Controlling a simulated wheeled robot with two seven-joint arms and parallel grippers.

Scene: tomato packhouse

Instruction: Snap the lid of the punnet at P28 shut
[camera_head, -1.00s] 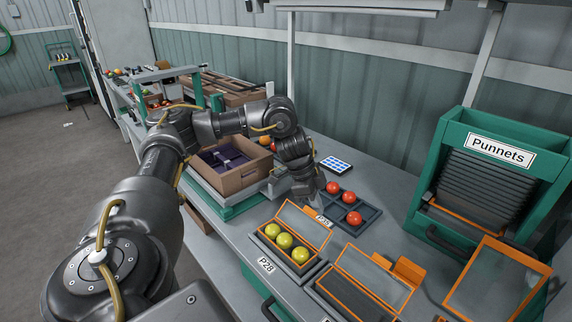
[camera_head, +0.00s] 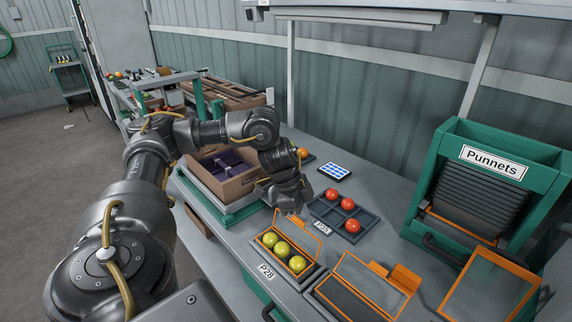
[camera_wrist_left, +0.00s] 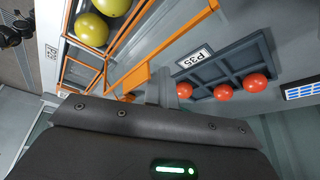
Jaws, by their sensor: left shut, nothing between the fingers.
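The P28 punnet (camera_head: 262,246) has an orange rim and holds a row of yellow-green tomatoes (camera_head: 281,249). Its orange-framed clear lid (camera_head: 302,232) is open, standing tilted up along the far edge. My left gripper (camera_head: 293,208) is shut and empty just behind the lid, on the side towards the P35 tray. In the left wrist view the lid's orange frame (camera_wrist_left: 172,42) and tab (camera_wrist_left: 133,79) lie close beside the fingers (camera_wrist_left: 168,92). I cannot tell whether they touch. The fingertips are partly hidden in both views. My right gripper is not in view.
The dark P35 tray (camera_head: 328,215) with red tomatoes stands behind the lid. Another open orange punnet (camera_head: 341,300) is to the right, near the green Punnets dispenser (camera_head: 432,212). A brown crate (camera_head: 236,186) stands left.

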